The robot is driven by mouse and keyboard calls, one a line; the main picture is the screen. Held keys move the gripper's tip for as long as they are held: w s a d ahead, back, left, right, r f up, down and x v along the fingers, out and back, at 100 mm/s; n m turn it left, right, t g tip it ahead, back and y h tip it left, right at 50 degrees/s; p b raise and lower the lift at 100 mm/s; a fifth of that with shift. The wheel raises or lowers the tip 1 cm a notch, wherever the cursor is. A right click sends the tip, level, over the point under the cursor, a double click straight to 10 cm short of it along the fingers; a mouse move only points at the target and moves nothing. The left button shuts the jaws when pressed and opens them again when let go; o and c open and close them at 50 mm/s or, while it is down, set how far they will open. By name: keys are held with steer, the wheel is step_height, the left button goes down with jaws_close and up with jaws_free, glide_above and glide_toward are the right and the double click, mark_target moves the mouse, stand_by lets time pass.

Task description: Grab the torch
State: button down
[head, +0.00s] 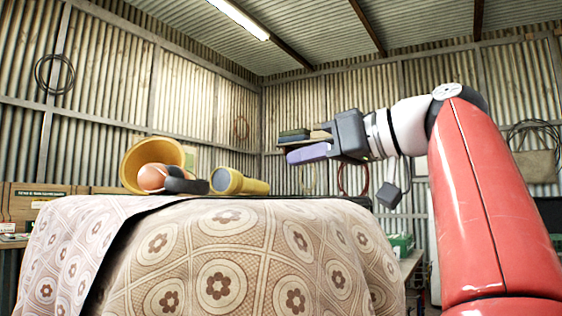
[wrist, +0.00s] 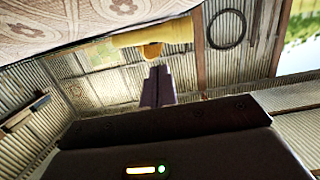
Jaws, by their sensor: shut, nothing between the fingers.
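The yellow torch (head: 238,183) lies on a table covered with a patterned cloth (head: 225,255), in the head view. Its dark lens end faces left and toward the camera. My gripper (head: 292,156) is to the right of the torch and higher in the picture, with its purple fingers pointing left. The fingers are shut with nothing between them, apart from the torch. In the wrist view the shut fingers (wrist: 157,72) point toward yellow shapes at the top; I cannot tell there which part is the torch.
A yellow bucket-like container (head: 178,150) is left of the torch, with an orange rounded thing (head: 152,177) and a dark object (head: 186,185) at its mouth. A shelf with stacked items (head: 293,135) is behind my gripper. The cloth right of the torch looks clear.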

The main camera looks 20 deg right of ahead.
steer(key=x, duration=0.3)
steer(key=r+p+x, duration=0.1)
steer(key=x, duration=0.6)
steer(key=shift+w+a+r+p, duration=0.15)
steer(key=shift+r+p, duration=0.15)
steer(key=shift+p, duration=0.1)
steer(key=shift+f+b, duration=0.45)
steer(key=shift+f, duration=0.15)
steer(key=shift+f+b, duration=0.3)
steer(key=shift+f, duration=0.05)
steer(key=shift+f, duration=0.2)
steer(key=v, duration=0.2)
steer(key=b+v, duration=0.1)
steer(key=v, duration=0.1)
steer(key=f+v, duration=0.1)
steer(key=v, duration=0.2)
steer(key=shift+d, duration=0.2)
steer(key=shift+s+d, duration=0.1)
steer(key=shift+s, duration=0.2)
steer(key=shift+r, duration=0.15)
steer(key=shift+r, duration=0.1)
